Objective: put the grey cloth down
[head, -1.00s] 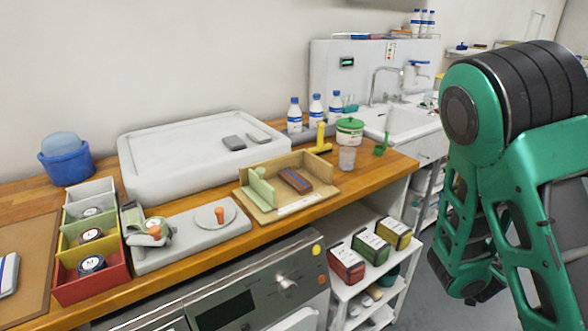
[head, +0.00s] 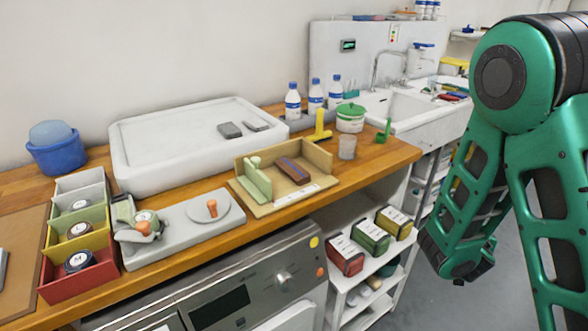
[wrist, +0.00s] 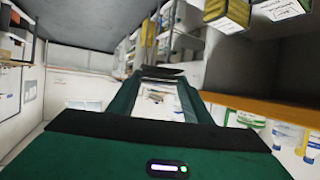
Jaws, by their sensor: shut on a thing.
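My gripper (wrist: 163,76) shows in the wrist view, with its two green fingers running away from the camera. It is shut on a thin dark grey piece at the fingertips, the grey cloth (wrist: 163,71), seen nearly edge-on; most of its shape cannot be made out. In the head view my green arm fills the right side, and neither the fingertips nor the held cloth can be made out there. A separate crumpled grey item (head: 127,212) lies on the left end of the grey board on the counter, beside an orange-knobbed piece.
A white shelf cart (head: 340,290) stands below. Boxes (wrist: 227,18) show in the wrist view.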

